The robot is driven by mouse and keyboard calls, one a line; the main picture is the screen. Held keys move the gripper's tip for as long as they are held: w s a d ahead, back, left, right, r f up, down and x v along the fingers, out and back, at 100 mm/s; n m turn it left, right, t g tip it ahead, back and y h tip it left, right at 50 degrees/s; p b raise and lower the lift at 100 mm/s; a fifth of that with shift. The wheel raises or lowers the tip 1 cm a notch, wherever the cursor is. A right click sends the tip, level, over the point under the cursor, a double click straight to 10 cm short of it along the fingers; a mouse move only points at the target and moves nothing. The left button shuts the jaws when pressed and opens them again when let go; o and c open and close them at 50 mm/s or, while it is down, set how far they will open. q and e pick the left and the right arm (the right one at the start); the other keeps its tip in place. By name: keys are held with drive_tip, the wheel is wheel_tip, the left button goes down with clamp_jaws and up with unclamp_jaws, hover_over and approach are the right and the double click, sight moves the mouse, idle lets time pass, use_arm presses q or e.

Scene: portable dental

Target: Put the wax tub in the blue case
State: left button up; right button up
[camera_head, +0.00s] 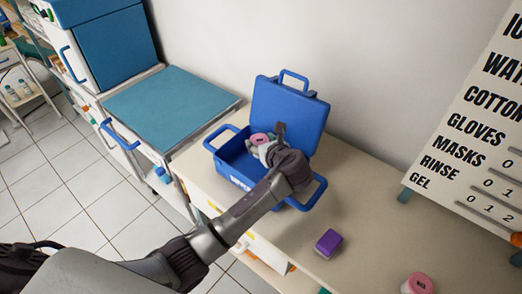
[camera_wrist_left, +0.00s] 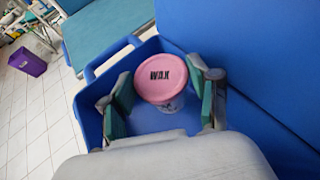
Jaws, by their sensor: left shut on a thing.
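The wax tub (camera_head: 261,139) has a pink lid; the word WAX reads on the lid in the left wrist view (camera_wrist_left: 160,76). My left gripper (camera_head: 263,149) is shut on the tub, with green-padded fingers on either side of it in the left wrist view (camera_wrist_left: 162,98). The blue case (camera_head: 291,109) stands open on the counter, its lid raised at the back. The gripper holds the tub over the case's open base. The case floor and walls (camera_wrist_left: 88,118) show around the tub. I cannot tell whether the tub touches the floor. My right gripper is out of view.
A purple box (camera_head: 328,243) and another pink-lidded tub (camera_head: 418,284) are on the counter (camera_head: 372,225) to the right. A lettered sign (camera_head: 472,125) stands at the right. A cart with a teal top (camera_head: 170,105) is left of the case.

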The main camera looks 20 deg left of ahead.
use_arm(q)
drive_tip(key=shift+f, duration=2.05)
drive_tip(key=o, duration=0.9)
drive_tip(key=shift+f, duration=0.1)
drive_tip(key=v, duration=1.2)
